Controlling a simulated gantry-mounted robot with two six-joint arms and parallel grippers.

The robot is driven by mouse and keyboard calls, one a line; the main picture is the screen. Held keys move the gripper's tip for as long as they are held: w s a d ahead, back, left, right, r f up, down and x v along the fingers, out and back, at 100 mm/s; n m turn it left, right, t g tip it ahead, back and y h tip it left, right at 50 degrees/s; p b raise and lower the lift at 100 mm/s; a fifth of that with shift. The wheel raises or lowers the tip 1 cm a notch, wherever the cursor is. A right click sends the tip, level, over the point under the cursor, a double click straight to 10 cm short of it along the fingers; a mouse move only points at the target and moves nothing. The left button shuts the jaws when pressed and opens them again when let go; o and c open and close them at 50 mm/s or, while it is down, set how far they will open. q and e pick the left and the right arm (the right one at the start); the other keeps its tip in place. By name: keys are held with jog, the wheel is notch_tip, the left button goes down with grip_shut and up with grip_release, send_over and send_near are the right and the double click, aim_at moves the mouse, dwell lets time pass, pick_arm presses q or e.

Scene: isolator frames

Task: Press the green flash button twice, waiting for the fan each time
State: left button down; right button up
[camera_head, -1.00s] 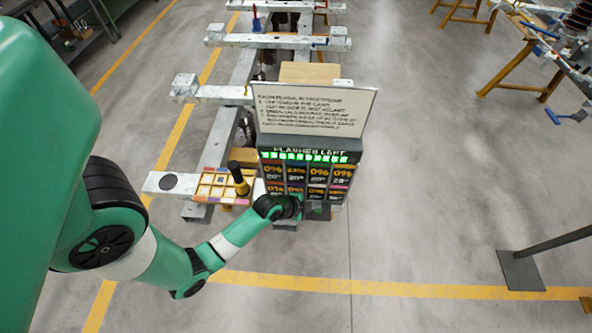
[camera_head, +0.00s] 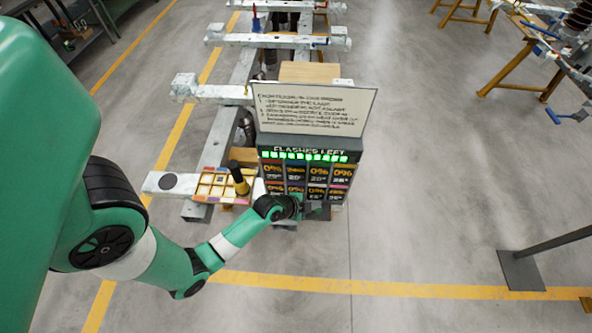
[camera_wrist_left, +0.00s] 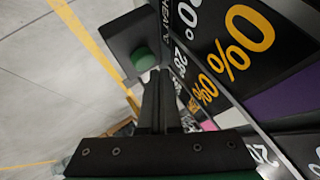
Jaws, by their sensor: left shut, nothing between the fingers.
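The green button (camera_wrist_left: 143,60) shows in the left wrist view on a dark box (camera_wrist_left: 130,35) beside the display panel. My left gripper (camera_wrist_left: 160,76) is shut and empty, its fingertips close to the button's lower right edge; I cannot tell whether they touch it. In the head view my left gripper (camera_head: 312,208) is at the lower front of the panel (camera_head: 308,170), and the button is not clear there. The panel is headed "FLASHER LEFT", with a row of green lights (camera_head: 304,156) above orange percent readings. The fan is not identifiable. My right gripper is not in view.
A white instruction board (camera_head: 312,110) stands above the panel. Left of the panel are a tray with yellow-edged squares (camera_head: 215,184) and a black-and-yellow handled tool (camera_head: 239,178). Grey beams (camera_head: 270,41) run behind.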

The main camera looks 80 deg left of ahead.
pick_arm(q)
jog(key=shift+f+b, duration=0.55)
jog(key=shift+f, duration=0.3)
dwell(0.6)
jog(key=shift+r, duration=0.15)
jog(key=shift+r+p, duration=0.95)
jog(key=shift+p, duration=0.15)
notch_tip(320, 180, up, 6)
jog(key=p, duration=0.5)
jog(key=shift+p, duration=0.4)
